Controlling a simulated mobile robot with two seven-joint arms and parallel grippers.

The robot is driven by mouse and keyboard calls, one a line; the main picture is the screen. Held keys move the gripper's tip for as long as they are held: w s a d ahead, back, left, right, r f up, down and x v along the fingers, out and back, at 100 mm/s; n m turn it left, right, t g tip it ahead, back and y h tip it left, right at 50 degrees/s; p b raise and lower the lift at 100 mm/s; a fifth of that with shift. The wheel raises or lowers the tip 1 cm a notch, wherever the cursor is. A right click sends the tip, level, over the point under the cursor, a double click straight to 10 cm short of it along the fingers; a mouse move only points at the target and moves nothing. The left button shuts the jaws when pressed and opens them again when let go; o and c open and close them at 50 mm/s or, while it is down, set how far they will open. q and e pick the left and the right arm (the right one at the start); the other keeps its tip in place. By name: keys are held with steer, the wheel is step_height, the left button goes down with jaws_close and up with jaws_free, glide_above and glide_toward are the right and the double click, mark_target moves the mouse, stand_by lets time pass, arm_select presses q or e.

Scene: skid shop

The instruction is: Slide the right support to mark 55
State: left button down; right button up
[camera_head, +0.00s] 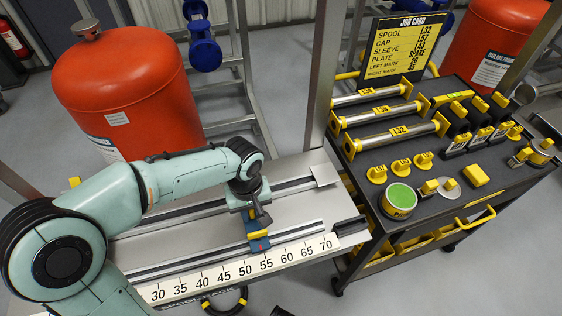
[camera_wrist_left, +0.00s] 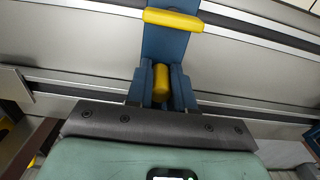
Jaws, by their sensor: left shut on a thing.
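The right support (camera_head: 257,243) is a blue block with yellow parts and a red marker, sitting across the rails of the bench. Its red marker is close to the 55 on the number scale (camera_head: 240,269); the angle hides whether it lines up exactly. My left gripper (camera_head: 258,214) is above the support, shut on its yellow knob (camera_wrist_left: 161,82). The left wrist view shows the knob between the fingers and a yellow bar (camera_wrist_left: 173,20) on the blue support. My left arm covers the left part of the bench, so no other support shows. My right gripper is not in view.
A dark cart (camera_head: 468,200) with labelled spools, caps and a job card (camera_head: 403,47) stands right of the bench. A red tank (camera_head: 125,95) stands behind my left arm. A metal upright (camera_head: 323,75) rises behind the bench. The rails right of the support look clear up to the end plate (camera_head: 325,174).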

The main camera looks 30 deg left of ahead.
arm_select(q)
steer(key=c, duration=1)
jaws_free()
steer(key=shift+r, duration=0.1)
step_height(320, 180, up, 3)
steer(key=p, duration=0.2)
steer(key=shift+p, duration=0.3)
steer(key=shift+r+p, duration=1.75)
steer(key=shift+r, duration=0.15)
